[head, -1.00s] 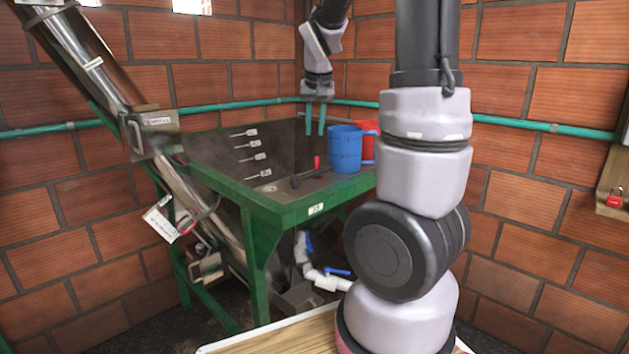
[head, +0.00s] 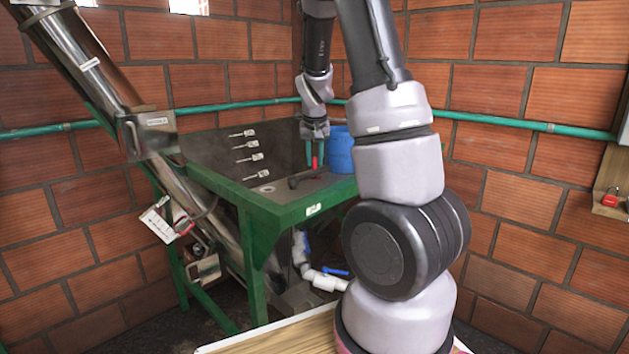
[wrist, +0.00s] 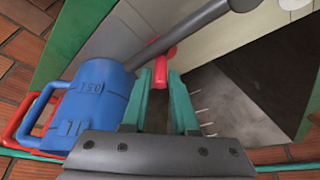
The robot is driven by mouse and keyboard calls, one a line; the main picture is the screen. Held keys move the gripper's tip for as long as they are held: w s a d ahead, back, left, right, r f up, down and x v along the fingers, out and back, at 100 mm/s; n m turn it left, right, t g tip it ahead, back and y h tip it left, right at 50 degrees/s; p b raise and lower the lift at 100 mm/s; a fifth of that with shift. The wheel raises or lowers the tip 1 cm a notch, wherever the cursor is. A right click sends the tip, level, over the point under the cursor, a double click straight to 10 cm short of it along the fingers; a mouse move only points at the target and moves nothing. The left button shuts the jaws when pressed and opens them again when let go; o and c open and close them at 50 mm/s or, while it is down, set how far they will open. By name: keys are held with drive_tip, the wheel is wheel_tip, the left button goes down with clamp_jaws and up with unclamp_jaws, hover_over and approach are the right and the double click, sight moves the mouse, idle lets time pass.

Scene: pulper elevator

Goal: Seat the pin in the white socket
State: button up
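A dark bar (head: 303,179) with a red handle lies on the green-edged hopper's surface; I take it to be the pin. In the wrist view the bar (wrist: 195,30) runs up to the right, and its red T-shaped end (wrist: 160,72) stands between my fingertips. My gripper (head: 314,153), with two green fingers, points down over it. In the wrist view my gripper (wrist: 160,85) looks open, with narrow gaps beside the red part. A pale round fitting (head: 267,189) lies left of the bar, perhaps the white socket; a white piece (wrist: 292,4) shows at the wrist view's top edge.
A blue jug (head: 340,150) stands close beside my gripper; a red container (wrist: 14,115) is behind it. Several pale tags (head: 248,145) line the hopper's inner wall. A steel tube (head: 90,75) slants at left. White pipes with blue valves (head: 325,278) run below.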

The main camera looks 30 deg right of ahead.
drive_tip(key=shift+f, duration=0.15)
clamp_jaws()
idle(1.4)
